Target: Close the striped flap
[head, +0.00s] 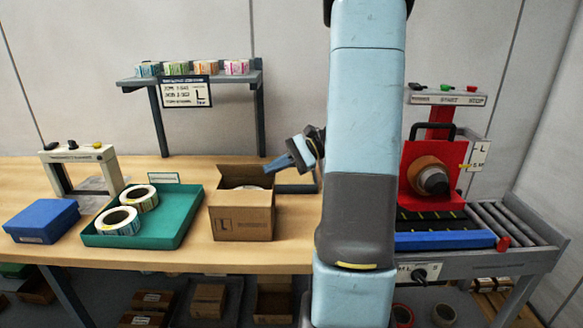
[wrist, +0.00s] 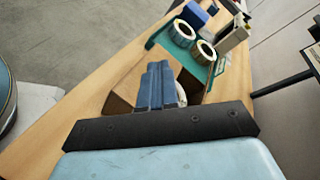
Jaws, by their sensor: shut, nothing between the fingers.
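A black panel with yellow stripes (head: 440,221), which looks like the striped flap, lies low and roughly flat in front of the red rewinder (head: 412,160). My arm hides its left part, and I cannot tell where its hinge is. A roll on a dark hub (head: 431,178) sits on the red plate above it. My gripper (head: 270,168) is shut and empty, left of the rewinder and just above the right side of the open cardboard box (head: 240,222). In the wrist view its blue fingers (wrist: 157,75) are together over the box. The striped panel is not in the wrist view.
A green tray (head: 180,228) with two label rolls and a blue box (head: 42,221) stand left on the wooden bench. A blue bar (head: 445,241) and a red knob (head: 503,243) lie before the striped panel. Rollers (head: 508,215) are at right.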

